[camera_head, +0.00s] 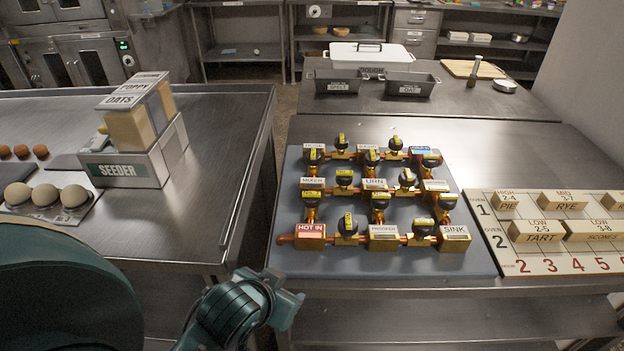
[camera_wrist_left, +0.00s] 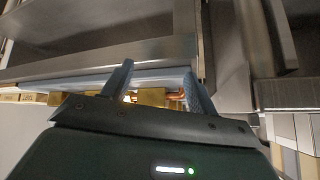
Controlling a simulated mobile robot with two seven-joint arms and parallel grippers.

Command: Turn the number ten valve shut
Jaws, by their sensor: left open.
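A grey board (camera_head: 283,215) on the right-hand steel table carries a grid of copper pipes, brass blocks with labels, and several valves with black knobs and yellow tags. One such valve (camera_head: 347,225) is in the front row, between the HOT IN block (camera_head: 309,240) and the PROOFER block (camera_head: 383,240). The tag numbers are too small to read, so I cannot tell which valve is number ten. My left gripper (camera_wrist_left: 157,82) is open and empty in the left wrist view, with the board's edge and a brass block (camera_wrist_left: 150,97) beyond its fingers. My right gripper is out of view.
A cream oven board (camera_head: 540,263) with labelled blocks lies right of the valve board. A seeder box (camera_head: 125,170) and an egg tray (camera_head: 75,208) stand on the left table, across a gap. Dark tins (camera_head: 337,82) stand behind the valves.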

